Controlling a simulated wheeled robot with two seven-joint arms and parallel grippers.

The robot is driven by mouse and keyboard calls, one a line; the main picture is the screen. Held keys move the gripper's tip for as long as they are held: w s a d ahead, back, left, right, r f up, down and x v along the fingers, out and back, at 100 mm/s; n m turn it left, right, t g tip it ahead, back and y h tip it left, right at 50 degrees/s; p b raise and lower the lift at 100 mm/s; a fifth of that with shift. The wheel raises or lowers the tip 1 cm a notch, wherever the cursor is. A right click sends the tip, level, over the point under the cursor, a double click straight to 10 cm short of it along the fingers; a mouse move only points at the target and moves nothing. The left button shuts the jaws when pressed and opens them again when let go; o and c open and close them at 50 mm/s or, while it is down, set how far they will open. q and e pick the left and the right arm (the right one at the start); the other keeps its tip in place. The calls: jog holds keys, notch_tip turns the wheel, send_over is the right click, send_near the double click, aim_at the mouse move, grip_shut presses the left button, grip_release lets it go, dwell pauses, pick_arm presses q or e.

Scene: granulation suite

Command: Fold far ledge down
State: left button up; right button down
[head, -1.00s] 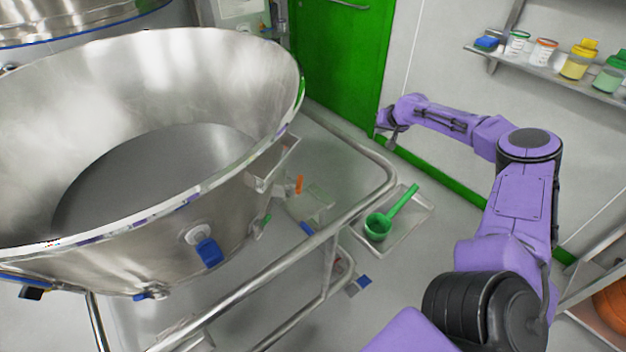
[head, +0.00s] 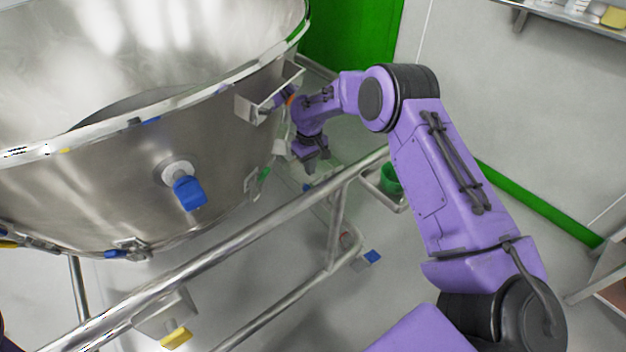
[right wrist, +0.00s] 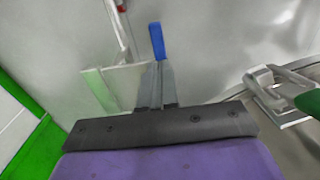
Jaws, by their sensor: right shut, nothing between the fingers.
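A pale, partly see-through panel with a blue tab, which looks like the far ledge (head: 325,193), shows below the bowl's far side in the head view. I cannot tell its exact angle. My right gripper (head: 309,161) is just above it, shut and empty, pointing down. In the right wrist view its dark fingers (right wrist: 157,80) are together, with a pale panel (right wrist: 128,76) beside them and a blue tab (right wrist: 157,40) just beyond their tips. Whether they touch is unclear. My left gripper is out of view.
The large steel bowl (head: 215,140) fills the left, with a blue-handled fitting (head: 188,190) and a steel bracket (head: 250,108) on its wall. A tubular rail (head: 255,226) runs beside my right arm. A green scoop (head: 391,180) lies beyond the rail. A yellow tab (head: 176,337) shows low.

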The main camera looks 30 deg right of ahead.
notch_tip(320, 180, down, 9)
jog(key=shift+r+b, duration=0.15)
jog(key=shift+b, duration=0.55)
